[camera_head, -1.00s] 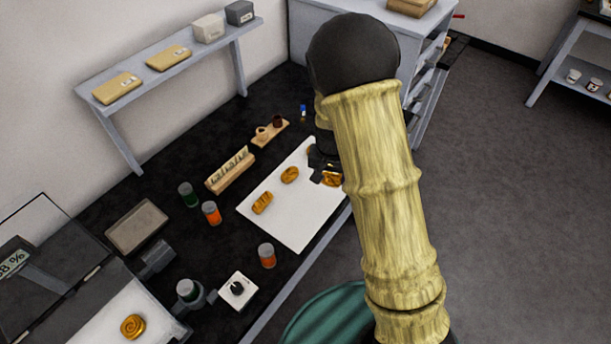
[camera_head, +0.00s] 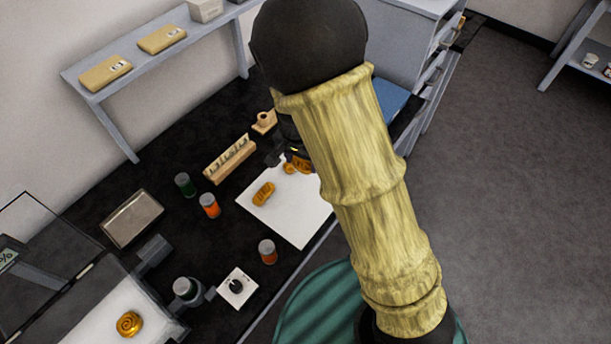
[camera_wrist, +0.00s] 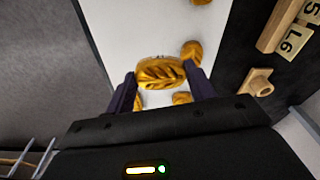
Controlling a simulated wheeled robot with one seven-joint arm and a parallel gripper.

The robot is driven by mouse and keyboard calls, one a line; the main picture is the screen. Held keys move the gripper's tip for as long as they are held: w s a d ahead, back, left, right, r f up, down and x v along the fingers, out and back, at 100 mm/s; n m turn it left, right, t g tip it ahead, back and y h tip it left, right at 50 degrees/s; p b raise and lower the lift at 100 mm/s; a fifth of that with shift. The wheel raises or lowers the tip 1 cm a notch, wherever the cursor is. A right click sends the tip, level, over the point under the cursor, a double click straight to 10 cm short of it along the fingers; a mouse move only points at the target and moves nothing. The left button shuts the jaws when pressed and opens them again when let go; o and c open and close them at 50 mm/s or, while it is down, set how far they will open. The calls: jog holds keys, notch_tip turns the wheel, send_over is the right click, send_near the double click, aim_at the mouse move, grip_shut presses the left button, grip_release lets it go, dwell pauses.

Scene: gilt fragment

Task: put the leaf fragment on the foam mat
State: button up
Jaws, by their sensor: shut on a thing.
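The leaf fragment (camera_wrist: 160,73), a gilt piece with embossed leaf veins, is between the two dark fingers of my gripper (camera_wrist: 162,84) in the wrist view. It looks larger than the pieces below and seems raised above the white sheet (camera_wrist: 130,30). In the head view, my gripper (camera_head: 287,156) is over the far end of that white sheet (camera_head: 290,215), partly hidden by my arm. A blue flat pad (camera_head: 390,97) shows behind my arm at the bench's far right; I cannot tell whether it is the foam mat.
Other gilt pieces lie on the sheet, one ribbed (camera_head: 263,193). A spiral gilt piece (camera_head: 129,323) lies at lower left near a clear lid.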

send_over(303, 184)
notch_tip(303, 184, down, 4)
jog(key=shift+a+f, duration=0.1)
jog(key=shift+f, duration=0.05)
jog(key=shift+s, duration=0.15)
jog(key=shift+f, duration=1.85)
jog(key=shift+f, duration=0.15)
jog(key=o, duration=0.7)
jog(key=shift+c, duration=0.2)
